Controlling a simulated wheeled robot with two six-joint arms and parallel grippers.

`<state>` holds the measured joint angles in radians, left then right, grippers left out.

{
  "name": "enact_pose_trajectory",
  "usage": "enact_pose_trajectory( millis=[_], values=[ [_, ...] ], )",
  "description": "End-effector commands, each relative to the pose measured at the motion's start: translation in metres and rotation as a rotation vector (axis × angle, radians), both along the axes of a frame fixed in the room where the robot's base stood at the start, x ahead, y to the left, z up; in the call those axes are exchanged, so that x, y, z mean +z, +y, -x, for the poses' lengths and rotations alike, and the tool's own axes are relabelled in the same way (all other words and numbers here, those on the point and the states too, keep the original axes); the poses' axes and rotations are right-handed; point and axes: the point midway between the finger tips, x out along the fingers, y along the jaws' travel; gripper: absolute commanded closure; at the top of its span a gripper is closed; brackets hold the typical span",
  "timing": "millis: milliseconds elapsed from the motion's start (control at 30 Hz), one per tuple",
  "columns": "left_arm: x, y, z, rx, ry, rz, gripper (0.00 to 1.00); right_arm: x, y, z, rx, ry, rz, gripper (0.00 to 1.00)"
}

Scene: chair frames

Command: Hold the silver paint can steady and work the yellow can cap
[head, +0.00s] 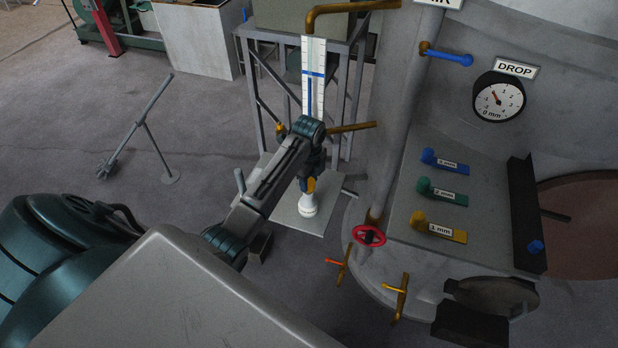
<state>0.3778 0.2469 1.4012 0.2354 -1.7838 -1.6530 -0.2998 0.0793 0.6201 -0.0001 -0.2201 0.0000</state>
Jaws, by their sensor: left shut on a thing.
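No silver paint can that I can make out shows in the head view. My left gripper (310,182) points down over a grey plate (288,216) on the floor. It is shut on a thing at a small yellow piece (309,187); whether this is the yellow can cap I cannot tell. Right below is a white, round-based piece (308,206) standing on the plate. The gripper and wrist hide part of where they meet, so I cannot tell if they touch. My right gripper is not in view.
Behind the gripper stand a metal frame (246,62), a gauge strip (314,75) and brass pipes (352,127). At right, a large grey tank (405,195) carries coloured levers, a dial (499,101) and a red handwheel (369,236). Open floor lies left, with a grey stand (154,143).

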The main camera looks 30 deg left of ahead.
Motion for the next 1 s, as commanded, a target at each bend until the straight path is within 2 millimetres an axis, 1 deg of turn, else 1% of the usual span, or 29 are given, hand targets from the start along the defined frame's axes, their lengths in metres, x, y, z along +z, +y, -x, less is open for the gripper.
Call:
enact_pose_trajectory(
  millis=[400, 467, 500, 567, 600, 633, 867, 1000],
  values=[
    [-0.013, 0.0, 0.0, 0.0, 0.001, 0.0, 0.86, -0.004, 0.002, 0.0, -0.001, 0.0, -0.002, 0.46],
    [-0.013, 0.0, 0.0, 0.0, 0.0, 0.0, 0.86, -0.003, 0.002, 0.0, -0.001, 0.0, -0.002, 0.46],
    [-0.013, 0.0, 0.0, 0.0, 0.0, 0.0, 0.6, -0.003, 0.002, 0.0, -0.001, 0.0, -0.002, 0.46],
    [-0.013, 0.0, 0.0, 0.0, 0.0, 0.0, 0.48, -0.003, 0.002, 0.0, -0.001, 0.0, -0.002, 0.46],
    [-0.013, 0.0, 0.0, 0.0, 0.0, 0.0, 0.4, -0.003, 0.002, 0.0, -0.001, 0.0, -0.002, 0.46],
    [-0.013, 0.0, 0.0, 0.0, 0.0, 0.0, 0.38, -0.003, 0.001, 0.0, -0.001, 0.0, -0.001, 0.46],
    [-0.013, 0.0, 0.0, 0.0, 0.0, 0.0, 0.38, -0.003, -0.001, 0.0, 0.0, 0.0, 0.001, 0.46],
    [-0.007, 0.0, -0.001, 0.0, -0.003, 0.0, 0.38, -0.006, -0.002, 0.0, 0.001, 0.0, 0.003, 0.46]
  ],
)
